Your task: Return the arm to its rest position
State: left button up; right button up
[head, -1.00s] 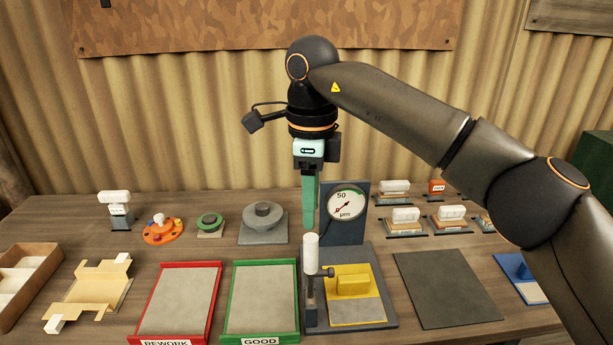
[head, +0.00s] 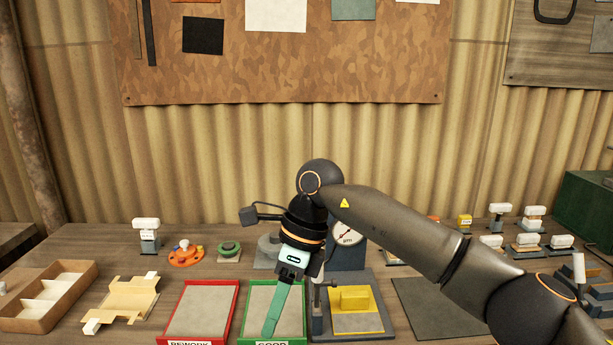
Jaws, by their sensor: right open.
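My right arm comes in from the right in the head view. Its gripper (head: 272,318) points down and to the left over the green-rimmed GOOD tray (head: 243,312). The green fingers overlap in this view, and nothing shows between them. The gripper appears above the tray; the exact height cannot be told. Behind it stands the gauge (head: 345,233) with its white round dial, partly hidden by my wrist. A yellow block (head: 355,298) sits on the gauge stand's yellow plate (head: 357,323). My left gripper is not in view.
The red-rimmed REWORK tray (head: 236,294) lies left of the GOOD tray. Farther left are a cream fixture (head: 130,296) and a wooden compartment box (head: 38,326). A dark mat (head: 420,305) lies right of the gauge, partly under my arm in view. Several small stamps stand at the back right.

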jog(key=s+a+f+m+g+y, duration=0.1)
jog(key=s+a+m+g+y, duration=0.3)
jog(key=s+a+y, duration=0.55)
jog(key=w+d+f+m+t+y, duration=0.1)
jog(key=w+d+m+t+y, duration=0.25)
jog(key=m+t, duration=0.55)
jog(key=w+d+f+m+t+y, duration=0.2)
jog(key=w+m+t+y, duration=0.4)
jog(key=m, duration=0.6)
jog(key=d+f+m+t+h, duration=0.8)
jog(key=d+f+m+h, duration=0.25)
jog(key=m, duration=0.35)
jog(key=s+d+f+m+g+h, duration=0.3)
jog(key=s+d+f+m+h, duration=0.2)
jog(key=s+f, duration=0.5)
jog(key=s+d+f+m+g+h, duration=0.4)
jog(key=s+d+f, duration=0.6)
jog(key=f, duration=0.3)
jog(key=m+h, duration=0.1)
jog(key=m, duration=0.1)
jog(key=shift+d+m+g, duration=0.15)
jog(key=shift+m+g, duration=0.15)
